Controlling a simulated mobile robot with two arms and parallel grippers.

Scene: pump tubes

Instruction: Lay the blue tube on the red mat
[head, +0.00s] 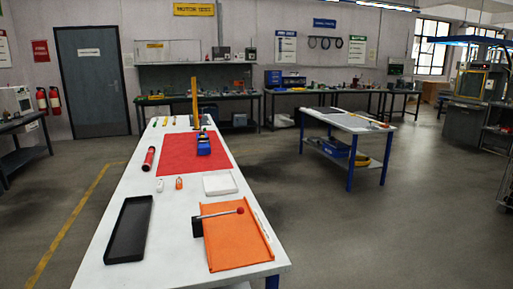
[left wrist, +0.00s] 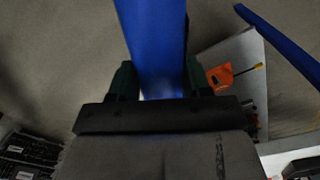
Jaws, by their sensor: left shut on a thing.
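The red mat (head: 180,157) lies flat on the near white table in the head view. A blue block-like object (head: 203,143) stands on its right part. In the left wrist view, my left gripper (left wrist: 157,88) is shut on a long blue piece, which I take to be the blue tube (left wrist: 150,40). The blue piece runs up out of the picture between the dark green fingers, so its far end is hidden. Neither gripper shows in the head view. My right gripper is in no view.
On the near table (head: 95,254) are a red cylinder (head: 149,158), a black tray (head: 128,230), a white dish (head: 219,184) and an orange tray (head: 236,244). A yellow post (head: 195,100) stands behind the mat. The mat's left and front areas look bare.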

